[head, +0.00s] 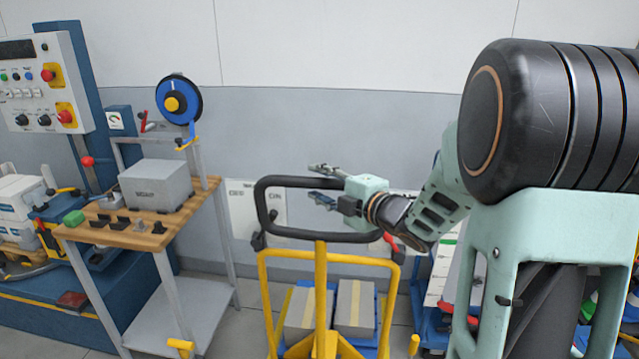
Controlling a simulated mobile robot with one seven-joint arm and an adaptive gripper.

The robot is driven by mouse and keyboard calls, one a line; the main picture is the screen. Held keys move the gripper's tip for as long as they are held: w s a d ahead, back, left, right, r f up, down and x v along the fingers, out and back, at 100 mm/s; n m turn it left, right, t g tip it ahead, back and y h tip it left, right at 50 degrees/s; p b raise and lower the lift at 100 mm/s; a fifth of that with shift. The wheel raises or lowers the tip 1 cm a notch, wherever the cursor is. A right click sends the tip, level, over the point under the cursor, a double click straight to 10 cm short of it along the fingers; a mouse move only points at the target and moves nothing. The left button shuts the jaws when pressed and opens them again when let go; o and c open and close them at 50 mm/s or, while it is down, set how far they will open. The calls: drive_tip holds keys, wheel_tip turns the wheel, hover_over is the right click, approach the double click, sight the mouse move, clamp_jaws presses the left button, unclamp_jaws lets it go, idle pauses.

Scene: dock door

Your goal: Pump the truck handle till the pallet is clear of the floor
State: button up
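The truck handle is a black loop (300,234) on a yellow upright post (321,290), standing upright in the centre of the head view. My gripper (322,183) is at the loop's top bar, coming from the right. Its two fingers are apart, one above and one below the bar in the picture. I cannot tell whether the bar lies between them in depth or whether they touch it. Behind the yellow truck frame (277,256), cartons (355,306) sit on a blue pallet (384,346), mostly hidden. The pallet's underside and the floor beneath it are out of sight.
A wooden-topped bench (135,238) with a grey box (155,186) and small parts stands on the left. A control panel (40,85) on a blue machine is further left. Papers (243,205) hang on the wall behind. Bare floor shows between bench and truck.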

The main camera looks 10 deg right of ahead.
clamp_jaws()
drive_tip(key=shift+s+f, duration=0.1)
idle(0.5)
